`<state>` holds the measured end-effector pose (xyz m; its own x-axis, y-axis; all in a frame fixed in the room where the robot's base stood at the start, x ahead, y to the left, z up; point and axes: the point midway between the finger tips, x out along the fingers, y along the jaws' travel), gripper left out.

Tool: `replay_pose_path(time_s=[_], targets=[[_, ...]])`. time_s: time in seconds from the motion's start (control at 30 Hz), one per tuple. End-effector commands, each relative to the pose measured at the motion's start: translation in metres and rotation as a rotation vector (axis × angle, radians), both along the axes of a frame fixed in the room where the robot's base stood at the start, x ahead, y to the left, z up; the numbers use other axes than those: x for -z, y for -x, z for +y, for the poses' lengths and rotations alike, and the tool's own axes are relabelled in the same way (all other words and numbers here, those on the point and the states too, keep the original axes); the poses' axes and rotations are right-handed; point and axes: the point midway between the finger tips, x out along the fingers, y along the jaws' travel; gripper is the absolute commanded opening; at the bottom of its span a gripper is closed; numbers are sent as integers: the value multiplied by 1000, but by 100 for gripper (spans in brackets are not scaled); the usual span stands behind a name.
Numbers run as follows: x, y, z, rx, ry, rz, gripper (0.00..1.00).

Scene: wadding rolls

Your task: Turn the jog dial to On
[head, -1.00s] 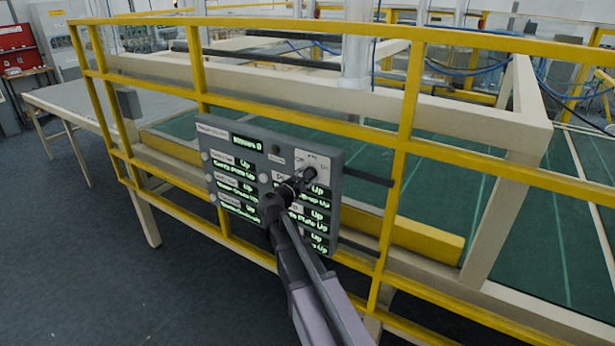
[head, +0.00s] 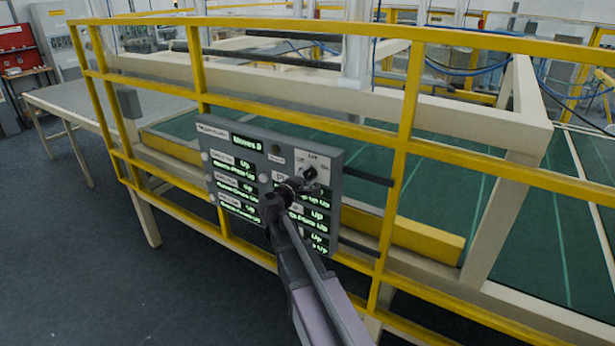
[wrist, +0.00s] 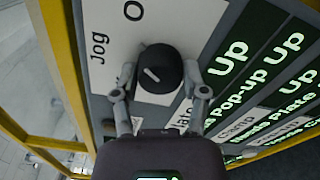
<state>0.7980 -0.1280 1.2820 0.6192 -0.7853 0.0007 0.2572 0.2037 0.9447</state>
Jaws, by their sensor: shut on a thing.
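The jog dial (wrist: 160,68) is a round black knob with a short white mark, on a white plate (wrist: 110,28) lettered "Jog" in the wrist view. The mark slants from upper left to lower right in that picture. My gripper (wrist: 158,77) is shut on the dial, with one grey finger on each side of it. In the head view the dial (head: 310,173) shows at the upper right of the grey control panel (head: 232,126), with my gripper (head: 304,179) at it. The small lettering around the dial is partly hidden or too small to read.
Lit green readouts (head: 245,142) and small round buttons cover the panel beside and below the dial. The panel hangs on a yellow guard rail (head: 400,150), with bars close around my arm. A grey table (head: 70,98) stands behind at the left. The floor at the left front is clear.

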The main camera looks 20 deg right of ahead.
Motion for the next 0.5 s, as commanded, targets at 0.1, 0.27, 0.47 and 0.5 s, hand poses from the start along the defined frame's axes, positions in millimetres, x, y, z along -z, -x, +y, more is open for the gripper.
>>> replay_pose_path(time_s=[0.1, 0.27, 0.47, 0.5], targets=[[-1, -1, 0, -2, 1, -2, 9], [-1, -1, 0, -2, 1, -1, 9], [-1, -1, 0, -2, 1, -1, 93], [0, -1, 0, -1, 0, 0, 93]])
